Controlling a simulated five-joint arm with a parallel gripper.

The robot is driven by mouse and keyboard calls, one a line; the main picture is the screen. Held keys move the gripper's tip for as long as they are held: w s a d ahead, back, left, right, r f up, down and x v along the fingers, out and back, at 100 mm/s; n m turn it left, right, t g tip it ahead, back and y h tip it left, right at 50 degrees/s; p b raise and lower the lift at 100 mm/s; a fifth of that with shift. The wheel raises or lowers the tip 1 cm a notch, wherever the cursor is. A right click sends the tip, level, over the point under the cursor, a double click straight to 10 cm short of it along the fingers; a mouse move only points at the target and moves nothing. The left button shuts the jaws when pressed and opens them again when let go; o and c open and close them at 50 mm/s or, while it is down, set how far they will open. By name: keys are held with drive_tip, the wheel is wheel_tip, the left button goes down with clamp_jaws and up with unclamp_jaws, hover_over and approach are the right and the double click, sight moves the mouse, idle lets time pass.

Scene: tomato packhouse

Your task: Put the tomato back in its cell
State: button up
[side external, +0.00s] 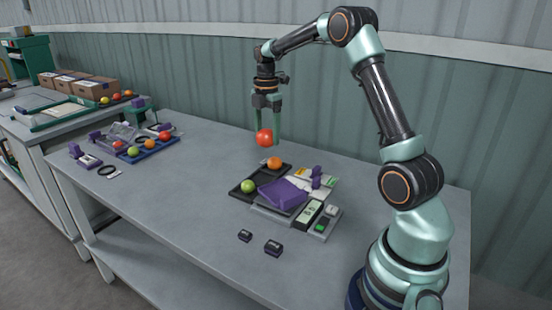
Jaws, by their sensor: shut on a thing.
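A red tomato (264,138) is held between the fingers of my gripper (266,131), which points down and is shut on it. Gripper and tomato are in the air above the table, over the far side of a dark tray (237,193). A purple item (286,193) covers or stands before the tray's near right part, so the cells there are hidden.
Cards, a purple stand (316,178) and a grey device (322,222) crowd the tray's right side. Two small dark blocks (273,247) lie in front. A blue tray (151,149) with several tomatoes is at far left. The table (195,185) between is clear.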

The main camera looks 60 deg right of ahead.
drive_tip(key=w+d+f, duration=0.1)
drive_tip(key=f, duration=0.2)
drive_tip(key=w+d+f, duration=0.1)
drive_tip(key=f, duration=0.2)
drive_tip(key=w+d+f, duration=0.1)
drive_tip(key=w+f, duration=0.1)
drive_tip(key=f, duration=0.1)
drive_tip(key=shift+f, duration=2.3)
drive_tip(key=shift+f, duration=0.65)
drive_tip(key=o, duration=0.9)
drive_tip(key=shift+c, duration=1.2)
wheel_tip(320, 180, up, 7)
